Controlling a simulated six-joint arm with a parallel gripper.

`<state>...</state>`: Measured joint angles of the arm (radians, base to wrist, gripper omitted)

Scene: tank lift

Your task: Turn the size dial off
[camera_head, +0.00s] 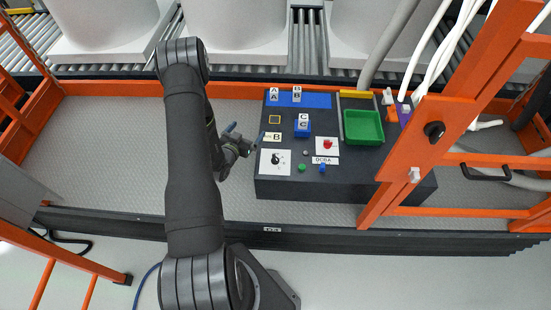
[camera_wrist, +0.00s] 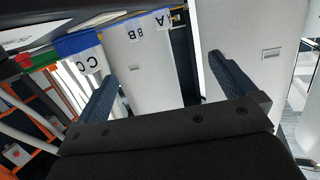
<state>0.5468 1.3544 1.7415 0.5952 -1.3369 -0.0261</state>
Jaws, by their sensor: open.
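A black dial (camera_head: 277,160) sits on a white plate at the front left of the dark control box (camera_head: 350,185). Its markings are too small to read. My gripper (camera_head: 245,132) is to the left of the box's control face, above and behind the dial in the picture, and apart from it. Its blue fingers are spread with nothing between them; they also show in the wrist view (camera_wrist: 163,68). The dial cannot be made out in the wrist view.
Blocks A (camera_head: 274,93) and B (camera_head: 297,93) stand on a blue strip, with block C (camera_head: 303,125) nearer. A red button (camera_head: 327,144), green button (camera_head: 302,168) and blue knob (camera_head: 322,168) are right of the dial. A green tray (camera_head: 363,127) and orange frame (camera_head: 400,170) stand right.

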